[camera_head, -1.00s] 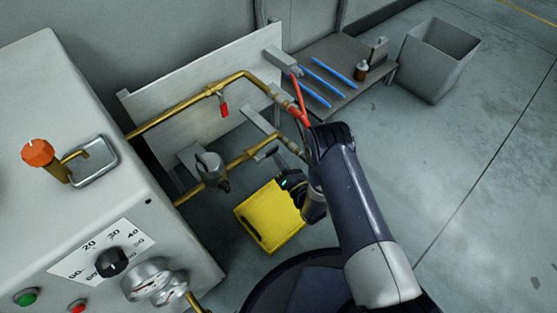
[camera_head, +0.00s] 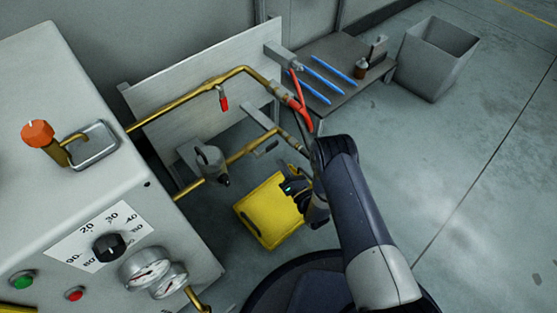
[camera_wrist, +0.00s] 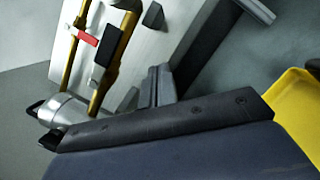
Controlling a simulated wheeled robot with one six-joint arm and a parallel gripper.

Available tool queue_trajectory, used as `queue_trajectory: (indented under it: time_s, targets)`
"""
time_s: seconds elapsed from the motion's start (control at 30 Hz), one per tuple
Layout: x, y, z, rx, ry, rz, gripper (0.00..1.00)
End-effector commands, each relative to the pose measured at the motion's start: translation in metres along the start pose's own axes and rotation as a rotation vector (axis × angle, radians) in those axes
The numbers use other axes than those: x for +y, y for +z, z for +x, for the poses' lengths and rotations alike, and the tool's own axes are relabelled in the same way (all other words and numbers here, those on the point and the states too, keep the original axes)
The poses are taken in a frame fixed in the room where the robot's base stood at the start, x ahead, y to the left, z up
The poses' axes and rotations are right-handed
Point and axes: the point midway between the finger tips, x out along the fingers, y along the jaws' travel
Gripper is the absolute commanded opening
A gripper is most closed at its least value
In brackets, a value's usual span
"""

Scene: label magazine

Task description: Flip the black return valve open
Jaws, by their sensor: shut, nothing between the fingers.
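The black return valve handle (camera_head: 266,147) sits on the lower brass pipe (camera_head: 238,158) in the head view. In the wrist view the dark handle (camera_wrist: 104,64) lies roughly along its pipe. My gripper (camera_head: 284,172) is just below and right of the handle, over the yellow box, apart from the handle. In the wrist view my shut fingers (camera_wrist: 158,84) point towards the panel, right of the handle, with nothing between them.
A red valve handle (camera_head: 224,101) hangs from the upper pipe. A grey pump-like fitting (camera_head: 211,160) stands left of the black handle. The yellow box (camera_head: 256,212) is on the floor below. Open floor lies right.

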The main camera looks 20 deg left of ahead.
Motion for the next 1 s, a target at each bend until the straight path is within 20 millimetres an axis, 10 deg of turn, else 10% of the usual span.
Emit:
queue_trajectory:
  time_s: [0.4,1.0]
  targets:
    - [-0.010,0.007,-0.071,-0.001,-0.001,0.000,0.00]
    - [-0.011,0.007,-0.076,-0.001,0.001,0.000,0.00]
